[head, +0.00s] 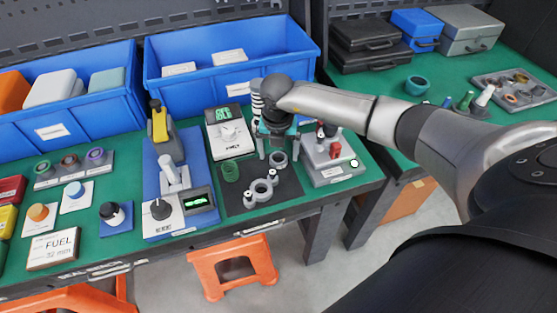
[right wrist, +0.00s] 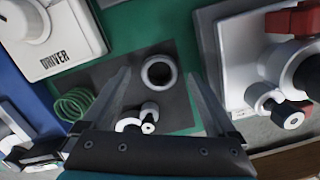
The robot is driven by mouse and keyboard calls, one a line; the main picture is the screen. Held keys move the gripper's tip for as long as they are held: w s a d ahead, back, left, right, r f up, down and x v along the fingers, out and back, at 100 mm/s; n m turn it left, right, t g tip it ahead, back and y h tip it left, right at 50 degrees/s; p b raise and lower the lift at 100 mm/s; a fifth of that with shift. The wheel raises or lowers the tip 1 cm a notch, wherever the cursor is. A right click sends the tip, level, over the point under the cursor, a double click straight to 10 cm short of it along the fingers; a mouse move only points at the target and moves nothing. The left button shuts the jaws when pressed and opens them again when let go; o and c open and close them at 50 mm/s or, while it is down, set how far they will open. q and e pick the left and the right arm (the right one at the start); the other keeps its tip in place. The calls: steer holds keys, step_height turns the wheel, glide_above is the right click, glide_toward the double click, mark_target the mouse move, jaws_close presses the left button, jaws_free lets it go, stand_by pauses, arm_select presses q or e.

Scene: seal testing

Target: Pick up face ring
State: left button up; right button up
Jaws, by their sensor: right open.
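A small grey ring (head: 279,160), which looks like the face ring, lies on the dark mat (head: 236,203) near its back right corner. It also shows in the right wrist view (right wrist: 146,74) with a dark hole. My right gripper (head: 277,153) is open and points down above the ring. In the right wrist view its fingertips (right wrist: 158,74) appear on either side of the ring, apart from it; the remaining height is hard to tell. My left gripper is not in view.
A green coil spring (head: 231,172) and a grey two-ring part (head: 261,190) share the mat. A grey fixture with a red part (head: 326,172) stands close on the right, the driver device (head: 229,146) behind left. Blue bins (head: 185,95) stand at the back.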

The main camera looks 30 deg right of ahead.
steer(key=shift+w+f, duration=0.1)
steer(key=shift+f, duration=0.5)
steer(key=c, duration=1.5)
